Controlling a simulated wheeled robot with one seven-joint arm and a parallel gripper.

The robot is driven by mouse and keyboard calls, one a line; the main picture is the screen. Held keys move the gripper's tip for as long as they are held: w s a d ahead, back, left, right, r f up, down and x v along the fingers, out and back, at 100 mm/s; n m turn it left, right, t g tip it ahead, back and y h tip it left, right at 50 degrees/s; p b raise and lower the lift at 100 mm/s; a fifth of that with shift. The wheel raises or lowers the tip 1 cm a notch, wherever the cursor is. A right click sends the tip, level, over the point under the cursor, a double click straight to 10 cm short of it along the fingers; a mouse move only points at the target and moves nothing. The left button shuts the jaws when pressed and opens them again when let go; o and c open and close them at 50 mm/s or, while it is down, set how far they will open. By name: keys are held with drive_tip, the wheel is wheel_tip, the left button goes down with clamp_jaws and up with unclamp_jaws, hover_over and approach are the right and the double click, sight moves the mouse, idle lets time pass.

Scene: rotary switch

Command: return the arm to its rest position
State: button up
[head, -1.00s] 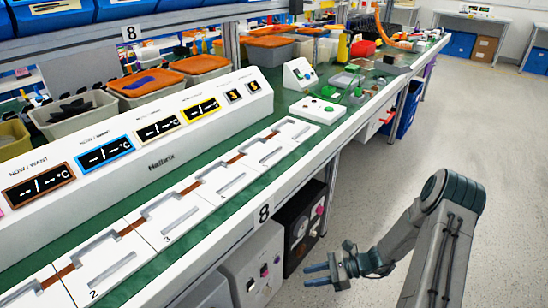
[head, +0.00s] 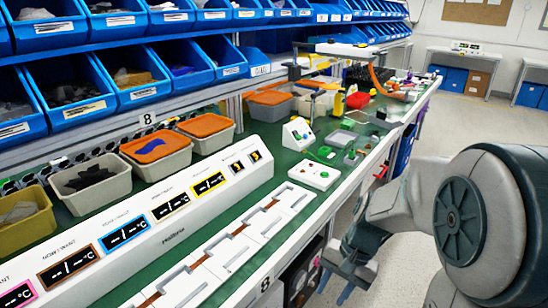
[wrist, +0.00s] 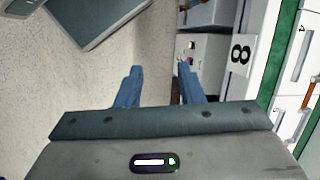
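My gripper (head: 333,280) hangs low in front of the bench's front edge, in the lower right of the head view, with its blue fingers pointing down. In the wrist view my gripper (wrist: 158,85) shows two blue fingers spread apart with nothing between them, over the floor and the bench side. My grey and dark green arm fills the right of the head view. The rotary switch cannot be made out clearly.
The workbench (head: 262,190) with a white display panel (head: 165,225) runs along the left. Blue bins (head: 120,70) stand on shelves above it.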

drive_tip(key=s+d+r+n+t+h+p, duration=0.1)
drive_tip(key=s+r+n+t+p, duration=0.1)
drive_tip(key=r, duration=0.6)
drive_tip(key=s+d+r+n+t+h+p, duration=0.1)
drive_tip(key=s+r+n+t+h+p, duration=0.1)
drive_tip(key=s+r+p, duration=0.3)
wheel_tip(320, 180, up, 4)
drive_tip(key=shift+s+f+n+h, duration=0.1)
drive_tip(key=shift+s+n+h, duration=0.15)
drive_tip(key=shift+n, duration=0.45)
drive_tip(key=shift+w, duration=0.1)
idle(2.3)
